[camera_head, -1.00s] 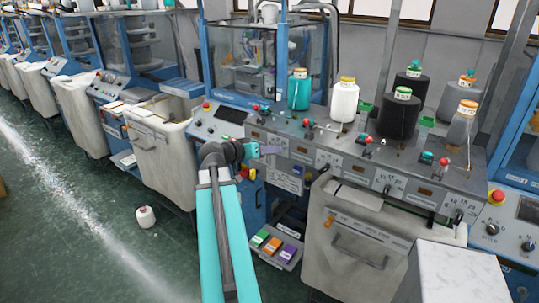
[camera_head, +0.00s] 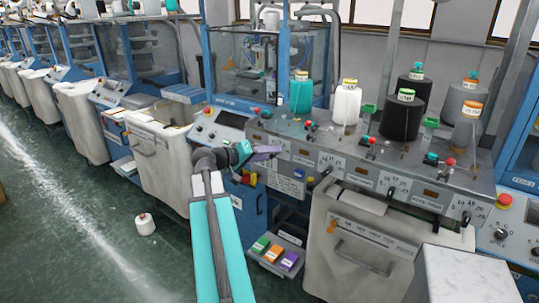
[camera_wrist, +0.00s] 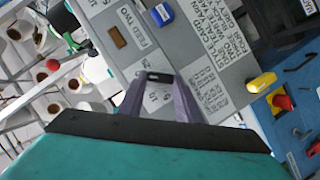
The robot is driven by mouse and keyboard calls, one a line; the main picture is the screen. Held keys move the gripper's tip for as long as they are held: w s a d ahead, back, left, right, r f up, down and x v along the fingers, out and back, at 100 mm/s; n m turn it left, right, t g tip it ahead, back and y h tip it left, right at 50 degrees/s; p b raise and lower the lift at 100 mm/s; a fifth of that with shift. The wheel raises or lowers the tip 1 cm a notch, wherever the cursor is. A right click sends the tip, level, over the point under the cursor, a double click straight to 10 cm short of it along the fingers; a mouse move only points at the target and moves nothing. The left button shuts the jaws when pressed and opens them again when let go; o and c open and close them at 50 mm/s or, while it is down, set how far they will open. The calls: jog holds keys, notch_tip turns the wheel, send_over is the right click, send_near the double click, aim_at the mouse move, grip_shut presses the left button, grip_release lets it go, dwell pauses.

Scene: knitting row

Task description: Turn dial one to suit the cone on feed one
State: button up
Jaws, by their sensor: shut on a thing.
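My gripper (camera_head: 270,152) reaches the left end of the grey front panel in the head view. In the wrist view, its purple fingers (camera_wrist: 159,82) are shut on a dark dial knob (camera_wrist: 158,76), taken to be dial one, with a printed scale beside it. In the head view the gripper hides this knob, and its pointer setting cannot be read. A teal cone (camera_head: 300,95) with an orange-topped label stands at the left end of the machine top, above this dial. A white cone (camera_head: 346,104) stands to its right.
White bins (camera_head: 360,250) stand below. A tray of coloured blocks (camera_head: 275,252) is low in front. Red-topped knobs line the panel edge.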

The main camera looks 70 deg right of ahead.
jog(key=o, duration=1)
jog(key=shift+o, duration=0.2)
jog(key=shift+a, duration=0.1)
jog(key=b+v, duration=0.3)
jog(key=v, duration=1)
jog(key=shift+w+a, duration=0.2)
jog(key=shift+w, duration=0.1)
